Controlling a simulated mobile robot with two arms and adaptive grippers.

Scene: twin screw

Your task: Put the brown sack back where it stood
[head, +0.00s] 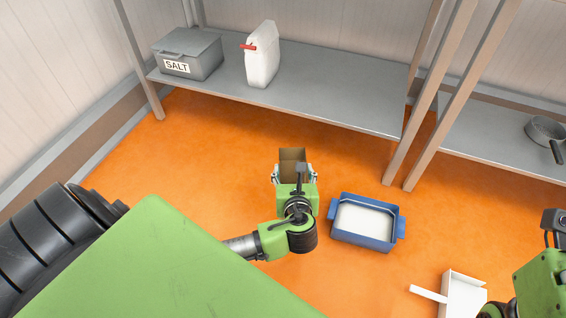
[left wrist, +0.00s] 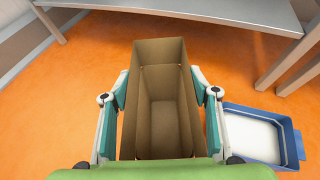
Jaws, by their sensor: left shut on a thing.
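The brown sack (head: 292,155) is an upright, open-topped, box-shaped bag. My left gripper (head: 294,174) is shut on it, with one finger against each side, in front of the shelf. In the left wrist view the sack (left wrist: 160,52) stands between the two teal-padded fingers (left wrist: 160,110); I look down into it and its inside looks empty. Whether its bottom touches the floor is hidden. Of my right arm only a green part shows at the lower right of the head view; its fingers are out of view.
The grey shelf (head: 325,105) holds a grey SALT box (head: 188,54) and a white jug (head: 262,55) with a red part; its right half is clear. A blue tub (head: 366,222) with white contents and a white box (head: 463,296) are on the orange floor. A pan (head: 546,131) sits on the right shelf.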

